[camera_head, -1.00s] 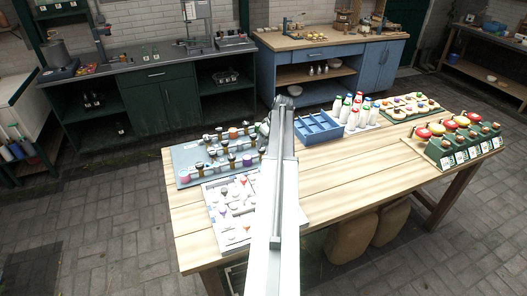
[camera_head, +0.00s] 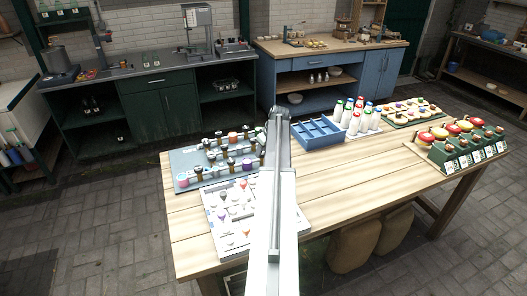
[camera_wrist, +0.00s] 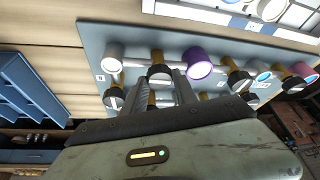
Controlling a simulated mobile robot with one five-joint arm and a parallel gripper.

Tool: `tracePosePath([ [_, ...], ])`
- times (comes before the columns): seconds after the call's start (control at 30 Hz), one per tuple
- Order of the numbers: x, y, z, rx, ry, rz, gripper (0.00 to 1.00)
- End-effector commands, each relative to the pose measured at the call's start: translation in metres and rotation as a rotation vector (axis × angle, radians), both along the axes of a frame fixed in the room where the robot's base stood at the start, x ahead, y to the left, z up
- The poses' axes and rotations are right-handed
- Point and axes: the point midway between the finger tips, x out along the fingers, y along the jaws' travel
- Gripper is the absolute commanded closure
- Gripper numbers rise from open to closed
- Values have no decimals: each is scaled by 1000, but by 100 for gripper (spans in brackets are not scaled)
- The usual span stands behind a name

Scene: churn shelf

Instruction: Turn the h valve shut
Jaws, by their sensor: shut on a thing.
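A blue-grey valve board (camera_head: 185,163) lies at the left end of the wooden table, with several brass-stemmed valves with black and white knobs. It also fills the upper part of the wrist view (camera_wrist: 95,37). There, my gripper (camera_wrist: 160,88) reaches over the board's near edge, its two grey fingers shut on a valve with a brass stem and black knob (camera_wrist: 158,74). A purple-collared white pipe end (camera_wrist: 199,65) is just right of the fingers. Small letter tags are too blurred to tell which valve is h. In the head view my arm hides the gripper.
A white panel with small parts (camera_head: 237,222) lies in front of the board. A blue divided tray (camera_head: 316,133), white bottles (camera_head: 352,117) and a green rack with red and yellow tops (camera_head: 462,148) stand to the right. The table's middle right is bare.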

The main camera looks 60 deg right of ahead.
Motion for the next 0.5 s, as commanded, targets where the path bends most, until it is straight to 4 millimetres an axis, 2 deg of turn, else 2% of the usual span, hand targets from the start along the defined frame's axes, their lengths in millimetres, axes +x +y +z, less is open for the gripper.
tracePosePath([
  [0.27,-2,2,0,-3,2,-145,100],
  [0.5,-1,3,0,-2,2,-362,100],
])
